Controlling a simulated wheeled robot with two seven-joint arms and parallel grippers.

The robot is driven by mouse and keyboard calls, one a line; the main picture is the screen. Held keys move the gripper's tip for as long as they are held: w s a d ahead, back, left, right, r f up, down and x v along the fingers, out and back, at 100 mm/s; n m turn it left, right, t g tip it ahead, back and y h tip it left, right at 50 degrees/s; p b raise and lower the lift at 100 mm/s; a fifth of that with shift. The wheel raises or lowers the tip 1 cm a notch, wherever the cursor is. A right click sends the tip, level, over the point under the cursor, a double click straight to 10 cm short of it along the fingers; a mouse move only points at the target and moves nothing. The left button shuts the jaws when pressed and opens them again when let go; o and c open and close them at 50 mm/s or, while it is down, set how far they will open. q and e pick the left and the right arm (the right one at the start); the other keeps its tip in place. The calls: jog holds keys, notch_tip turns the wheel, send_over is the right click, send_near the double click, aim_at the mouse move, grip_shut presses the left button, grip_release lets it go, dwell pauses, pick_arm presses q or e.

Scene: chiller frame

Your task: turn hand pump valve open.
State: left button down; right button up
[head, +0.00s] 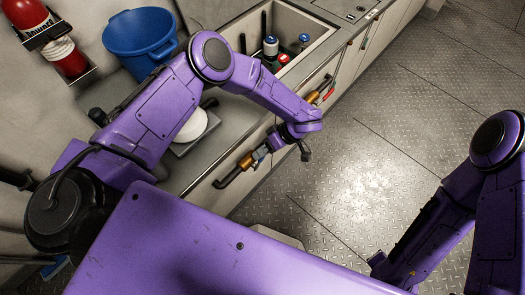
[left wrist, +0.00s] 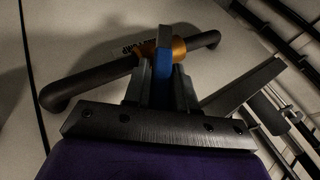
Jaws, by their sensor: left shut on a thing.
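A brass valve (head: 245,161) sits on a dark curved pipe (head: 228,178) along the front of the counter. In the left wrist view the brass valve body (left wrist: 179,46) shows behind a blue-sleeved lever (left wrist: 164,64) with a grey tip. My left gripper (head: 264,151) is at this valve. In the left wrist view its two fingers (left wrist: 162,82) are shut on the blue lever, one on each side. The lever's lower part is hidden between the fingers. My right arm is at the right, but its gripper is out of view.
A second brass valve (head: 313,97) with a red handle (head: 328,94) is farther along the counter front. A blue bucket (head: 139,39) stands on the counter. The metal floor (head: 370,170) in front is clear.

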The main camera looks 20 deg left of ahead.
pick_arm(q)
jog(key=c, duration=1)
grip_release()
jog(key=b+v, duration=0.1)
jog(key=v, duration=0.9)
jog(key=shift+d+r, duration=0.2)
jog(key=shift+r, duration=0.1)
